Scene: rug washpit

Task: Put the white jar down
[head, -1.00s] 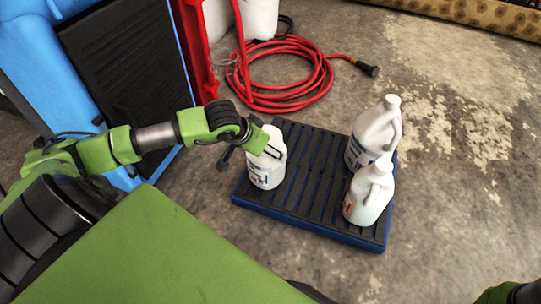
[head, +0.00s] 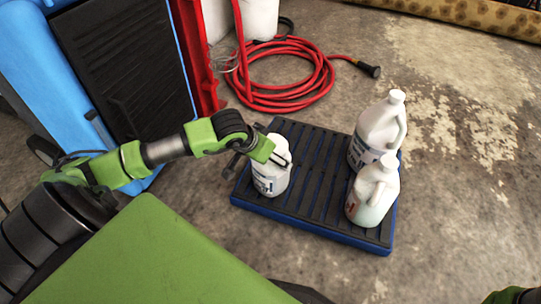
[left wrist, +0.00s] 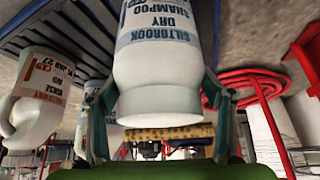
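The white jar (head: 270,184) has a printed label and is over the left part of the blue-edged slatted black pallet (head: 300,222). My left gripper (head: 268,157) is around its upper part. In the left wrist view the jar (left wrist: 158,70) appears upside down between the two fingers, which lie close against its sides. Its base is cut off there, so I cannot tell whether it touches the pallet. My right gripper is not in view; only a bit of my right arm shows at the lower right corner.
Two white jugs, one behind (head: 377,135) and one in front (head: 373,195), stand on the pallet's right side. A coiled red hose (head: 285,75) lies behind it. A blue and black unit (head: 125,65) stands at the left. The floor right of the pallet is clear.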

